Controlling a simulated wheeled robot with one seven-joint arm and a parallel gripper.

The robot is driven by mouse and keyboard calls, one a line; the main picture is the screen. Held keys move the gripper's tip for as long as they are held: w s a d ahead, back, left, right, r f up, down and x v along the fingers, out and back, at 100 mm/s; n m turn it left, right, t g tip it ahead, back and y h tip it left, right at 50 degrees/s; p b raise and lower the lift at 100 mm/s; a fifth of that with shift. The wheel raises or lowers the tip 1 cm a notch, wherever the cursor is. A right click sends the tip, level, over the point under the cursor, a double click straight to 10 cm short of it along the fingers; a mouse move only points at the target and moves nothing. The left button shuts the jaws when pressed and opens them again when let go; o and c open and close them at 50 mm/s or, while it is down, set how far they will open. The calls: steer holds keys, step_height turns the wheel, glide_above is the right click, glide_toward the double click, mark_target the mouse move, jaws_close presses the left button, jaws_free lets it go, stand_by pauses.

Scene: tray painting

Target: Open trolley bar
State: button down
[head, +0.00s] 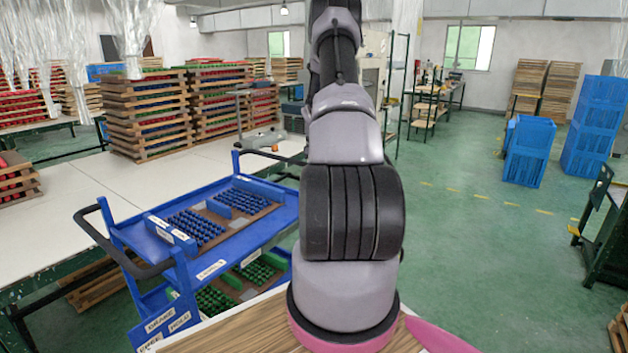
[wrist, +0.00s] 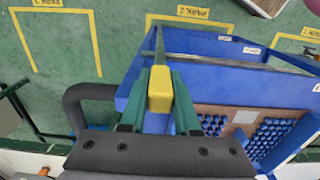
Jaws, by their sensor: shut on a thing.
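The blue trolley (head: 280,222) stands left of my arm in the head view, with blue pegs on its upper shelf and green pegs below. Its blue side wall also shows in the wrist view (wrist: 222,45). There, my gripper (wrist: 160,100) has its two green fingers shut on a yellow grip (wrist: 160,80). A thin grey bar (wrist: 159,46) extends from the yellow grip at the trolley's edge. I cannot tell whether the bar is latched. In the head view, my gripper and the bar are hidden behind my arm.
A long white table (head: 110,185) runs behind and left of the trolley. The trolley's black push handle (head: 105,245) sticks out left. Blue crates (head: 530,150) stand at the right. The green floor at the right is mostly clear. Yellow parking marks (wrist: 95,45) show on the floor.

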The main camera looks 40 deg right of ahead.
steer(key=shift+w+d+r, duration=0.1)
steer(key=shift+d, duration=0.15)
steer(key=c, duration=0.6)
jaws_free()
steer(key=shift+d, duration=0.1)
steer(key=shift+c, duration=0.2)
step_height(320, 180, up, 11)
steer(key=shift+f, duration=0.15)
